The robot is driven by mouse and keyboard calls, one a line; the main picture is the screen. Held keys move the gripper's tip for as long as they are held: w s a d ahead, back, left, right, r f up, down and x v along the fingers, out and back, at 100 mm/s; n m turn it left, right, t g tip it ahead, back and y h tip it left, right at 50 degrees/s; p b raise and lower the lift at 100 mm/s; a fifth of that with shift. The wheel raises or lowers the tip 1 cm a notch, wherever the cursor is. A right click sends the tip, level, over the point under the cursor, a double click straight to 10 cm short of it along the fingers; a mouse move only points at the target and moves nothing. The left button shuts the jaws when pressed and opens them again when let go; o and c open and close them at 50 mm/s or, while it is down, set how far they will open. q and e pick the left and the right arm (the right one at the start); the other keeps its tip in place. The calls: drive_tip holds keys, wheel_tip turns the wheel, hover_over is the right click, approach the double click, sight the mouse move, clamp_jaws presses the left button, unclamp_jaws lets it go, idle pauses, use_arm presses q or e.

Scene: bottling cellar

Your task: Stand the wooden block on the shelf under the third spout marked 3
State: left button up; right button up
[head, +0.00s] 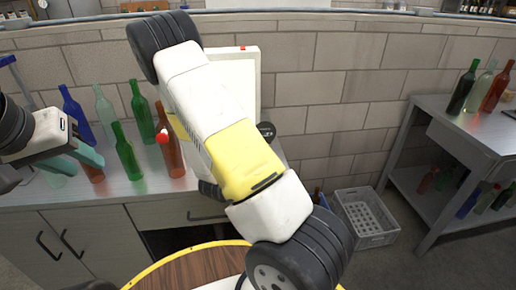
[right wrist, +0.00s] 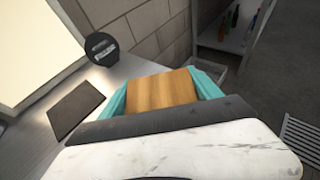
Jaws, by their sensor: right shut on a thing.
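The wooden block (right wrist: 160,88) is between the teal fingers of my right gripper (right wrist: 162,92) in the right wrist view. The gripper is shut on it, above or beside the grey counter edge. In the head view my own right arm covers this gripper and the block. My left gripper (head: 78,160) is at the left over the counter, beside the bottles, its teal fingers apart and nothing seen between them. A white upright panel (head: 248,75) stands on the counter, partly behind my arm. No spout or number 3 can be made out.
Several coloured bottles (head: 122,150) stand on the counter (head: 140,195) at the left. A round black disc (right wrist: 101,48) and a dark flat plate (right wrist: 75,107) are near the panel. A grey crate (head: 366,218) is on the floor; a bottle table (head: 440,125) stands right.

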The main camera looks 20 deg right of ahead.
drive_tip(key=w+d, duration=0.5)
drive_tip(key=w+d+f, duration=0.1)
drive_tip(key=w+d, duration=0.2)
drive_tip(key=shift+w+d, duration=0.1)
drive_tip(key=shift+w, duration=0.1)
drive_tip(key=f, duration=0.2)
drive_tip(key=shift+w+d+f, duration=0.35)
drive_tip(key=shift+w+f, duration=0.05)
drive_tip(key=shift+f, duration=0.45)
drive_tip(key=o, duration=1.6)
drive_tip(key=shift+f, duration=0.1)
drive_tip(key=shift+c, duration=0.2)
